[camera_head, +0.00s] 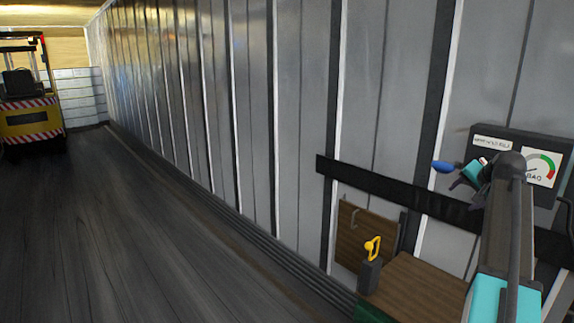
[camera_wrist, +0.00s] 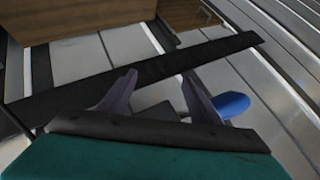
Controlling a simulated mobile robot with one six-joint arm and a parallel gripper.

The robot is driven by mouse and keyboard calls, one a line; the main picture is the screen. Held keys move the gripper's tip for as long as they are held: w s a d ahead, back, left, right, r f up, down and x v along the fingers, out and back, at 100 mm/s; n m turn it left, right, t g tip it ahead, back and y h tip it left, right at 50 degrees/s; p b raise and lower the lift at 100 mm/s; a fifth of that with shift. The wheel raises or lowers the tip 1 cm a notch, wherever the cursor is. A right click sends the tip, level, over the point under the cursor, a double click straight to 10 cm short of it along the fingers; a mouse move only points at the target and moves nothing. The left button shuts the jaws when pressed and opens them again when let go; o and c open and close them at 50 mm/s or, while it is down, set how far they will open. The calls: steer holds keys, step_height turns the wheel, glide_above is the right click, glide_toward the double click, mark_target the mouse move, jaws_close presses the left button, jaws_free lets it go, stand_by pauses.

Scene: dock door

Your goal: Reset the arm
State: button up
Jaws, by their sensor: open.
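My gripper (camera_head: 466,178) is raised in front of the wall at the right of the head view, beside the gauge box. In the wrist view its two dark fingers (camera_wrist: 160,82) are spread apart with nothing between them. A blue oval knob (camera_head: 446,167) shows just left of my gripper in the head view. In the wrist view the blue knob (camera_wrist: 231,104) lies just outside the right finger, and I cannot tell whether they touch. What the knob is fixed to is mostly hidden.
A dark gauge box (camera_head: 555,190) is on the ribbed metal wall, above a black rail (camera_head: 395,190). Below are a wooden box (camera_head: 415,290) and a grey post with a yellow hook (camera_head: 372,248). A yellow forklift (camera_head: 30,115) stands far left; the floor (camera_head: 130,230) between is clear.

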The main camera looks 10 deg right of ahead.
steer(key=a+f+n+g+y, duration=0.1)
steer(key=a+f+g, duration=0.1)
steer(key=a+f, duration=0.8)
steer(key=a+f+n+g+y, duration=0.15)
steer(key=a+f, duration=0.45)
steer(key=f, duration=0.9)
steer(key=a+f+n+g+y, duration=0.1)
steer(key=a+f+n, duration=0.1)
steer(key=a+f, duration=0.8)
steer(key=s+a+f+n+g, duration=0.2)
steer(key=s+a+f+g, duration=0.1)
steer(key=s+a+f, duration=0.85)
steer(key=s+a+f+n+g, duration=0.3)
steer(key=s+a+f, duration=0.5)
steer(key=f, duration=0.7)
steer(key=s+a+f+n+g, duration=0.1)
steer(key=s+a+f, duration=0.1)
steer(key=s, duration=0.5)
steer(key=s+a+f+n+g, duration=0.1)
steer(key=s+a+f, duration=0.2)
steer(key=s, duration=0.4)
steer(key=s+a+f+n+g, duration=0.2)
steer(key=s+f, duration=0.1)
steer(key=s, duration=0.5)
steer(key=shift+a+f+b, duration=0.25)
steer(key=shift+a+b, duration=0.05)
steer(key=shift+b, duration=0.1)
